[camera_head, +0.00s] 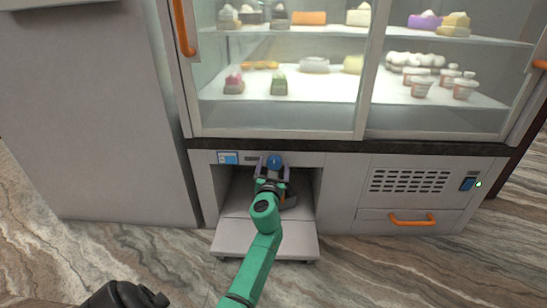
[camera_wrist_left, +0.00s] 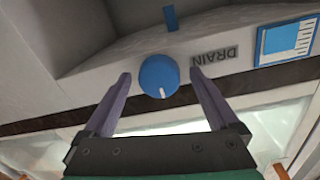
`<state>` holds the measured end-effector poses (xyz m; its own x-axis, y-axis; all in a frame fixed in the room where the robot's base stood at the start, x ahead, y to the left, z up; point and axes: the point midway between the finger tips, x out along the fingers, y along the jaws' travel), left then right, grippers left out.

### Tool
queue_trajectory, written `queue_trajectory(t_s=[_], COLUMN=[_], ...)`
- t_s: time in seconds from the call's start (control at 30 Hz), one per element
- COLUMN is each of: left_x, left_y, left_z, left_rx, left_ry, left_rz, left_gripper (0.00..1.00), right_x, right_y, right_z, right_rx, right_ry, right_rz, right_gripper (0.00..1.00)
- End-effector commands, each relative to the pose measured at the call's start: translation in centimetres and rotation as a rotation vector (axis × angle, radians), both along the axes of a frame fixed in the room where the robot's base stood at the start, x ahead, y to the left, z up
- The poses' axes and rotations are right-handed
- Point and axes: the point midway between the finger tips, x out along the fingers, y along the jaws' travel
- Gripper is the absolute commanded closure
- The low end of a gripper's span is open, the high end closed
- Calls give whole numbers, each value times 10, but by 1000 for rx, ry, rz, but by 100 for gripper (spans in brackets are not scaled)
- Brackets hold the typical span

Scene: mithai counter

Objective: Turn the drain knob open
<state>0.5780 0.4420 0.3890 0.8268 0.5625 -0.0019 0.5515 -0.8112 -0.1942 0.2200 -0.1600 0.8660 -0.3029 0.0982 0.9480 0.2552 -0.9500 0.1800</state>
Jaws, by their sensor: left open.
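The blue drain knob (camera_head: 274,160) is on the panel strip above the open lower compartment. In the left wrist view the round knob (camera_wrist_left: 158,74) has a white pointer mark at its lower edge in the picture. A DRAIN label (camera_wrist_left: 214,57), upside down, is beside it. My left gripper (camera_head: 272,168) is at the knob with its arm reaching up from below. In the wrist view its two purple fingers (camera_wrist_left: 160,82) stand apart on either side of the knob, with visible gaps. Whether the fingertips reach past its face is unclear. My right gripper is not in view.
The glass display case (camera_head: 300,60) with sweets is above. The compartment (camera_head: 235,190) has a lowered flap (camera_head: 230,240) in front. A blue-and-white sticker (camera_head: 228,158) is left of the knob. A vent (camera_head: 410,181) and orange-handled drawer (camera_head: 385,222) are to the right.

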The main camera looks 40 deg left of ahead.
Motion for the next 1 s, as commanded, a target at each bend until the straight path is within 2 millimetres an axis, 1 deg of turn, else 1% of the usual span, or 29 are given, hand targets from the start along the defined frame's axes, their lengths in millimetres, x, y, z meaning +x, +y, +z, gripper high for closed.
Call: queue_trajectory(t_s=[0.27,0.3,0.37,0.4,0.47,0.5,0.77,1.0], left_x=[0,0,0,0,0,0,0,0], left_y=[-1,-1,-1,-1,-1,-1,-1,-1], left_z=[-1,-1,-1,-1,-1,-1,0,0], left_rx=[-1,-1,-1,-1,-1,-1,16,97], left_ry=[1,1,1,1,1,1,13,74], left_rz=[0,0,0,0,0,0,0,0], left_gripper=[6,22,45,60,83,92,92,92], right_x=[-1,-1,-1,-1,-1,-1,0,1], right_y=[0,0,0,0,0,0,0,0], right_z=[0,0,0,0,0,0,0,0], right_rx=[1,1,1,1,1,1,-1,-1], right_ry=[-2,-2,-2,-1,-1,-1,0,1], right_rz=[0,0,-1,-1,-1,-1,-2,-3], right_gripper=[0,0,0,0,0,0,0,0])
